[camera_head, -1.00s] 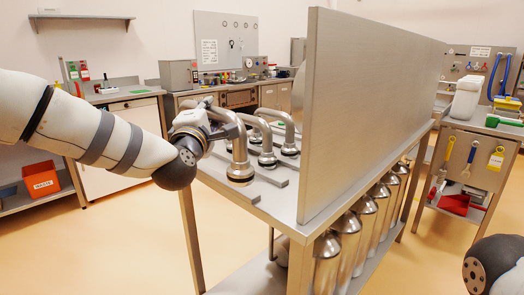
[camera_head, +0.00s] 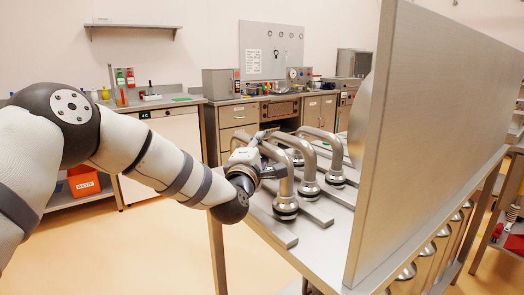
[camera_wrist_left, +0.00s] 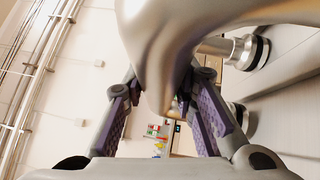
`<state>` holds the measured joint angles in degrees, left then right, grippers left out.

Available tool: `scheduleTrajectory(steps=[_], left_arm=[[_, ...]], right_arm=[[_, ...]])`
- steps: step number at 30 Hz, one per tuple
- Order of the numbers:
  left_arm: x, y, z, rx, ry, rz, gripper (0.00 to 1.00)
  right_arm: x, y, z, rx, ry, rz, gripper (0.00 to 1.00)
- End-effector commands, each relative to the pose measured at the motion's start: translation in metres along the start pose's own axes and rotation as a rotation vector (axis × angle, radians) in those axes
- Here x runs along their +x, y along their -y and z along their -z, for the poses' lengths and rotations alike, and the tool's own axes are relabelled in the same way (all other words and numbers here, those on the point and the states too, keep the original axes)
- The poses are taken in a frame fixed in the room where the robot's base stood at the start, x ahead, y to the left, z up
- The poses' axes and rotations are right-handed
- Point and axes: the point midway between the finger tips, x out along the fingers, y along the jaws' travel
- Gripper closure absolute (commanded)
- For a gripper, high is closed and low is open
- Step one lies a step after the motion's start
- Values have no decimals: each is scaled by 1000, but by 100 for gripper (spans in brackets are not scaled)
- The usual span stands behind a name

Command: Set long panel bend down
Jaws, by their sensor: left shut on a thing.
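The long panel bend, a shiny bent steel pipe with a dark-ringed foot (camera_head: 286,190), is the nearest of several similar bends on the steel table. My left gripper (camera_head: 264,152) is around its upper part, shut on it. The foot is over the rail near the table's left edge; I cannot tell whether it touches. In the left wrist view the bend (camera_wrist_left: 160,55) fills the top middle, between my left gripper's purple-padded fingers (camera_wrist_left: 162,112). Its lower end is hidden there. My right gripper is not in view.
Two similar bends (camera_head: 308,168) stand just behind on the table. A tall steel panel (camera_head: 430,140) rises along the table's right side. Flat rails (camera_head: 270,229) lie on the table top. A workbench (camera_head: 233,112) stands at the back, with open floor to the left.

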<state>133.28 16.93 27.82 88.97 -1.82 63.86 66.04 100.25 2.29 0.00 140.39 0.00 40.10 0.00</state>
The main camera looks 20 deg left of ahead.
Motion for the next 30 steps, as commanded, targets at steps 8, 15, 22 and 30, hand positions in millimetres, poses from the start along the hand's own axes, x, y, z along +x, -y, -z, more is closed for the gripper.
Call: scheduleTrajectory(steps=[8, 15, 22, 30], left_arm=[[0, 4, 1, -1, 0, -7, 100], [-1, 9, 1, -1, 0, -1, 55], [-1, 9, 1, -1, 0, 0, 55], [-30, 1, 0, -2, 1, -3, 55]], right_arm=[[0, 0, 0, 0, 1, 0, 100], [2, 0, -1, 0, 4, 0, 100], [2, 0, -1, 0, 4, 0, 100], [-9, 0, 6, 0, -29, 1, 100]])
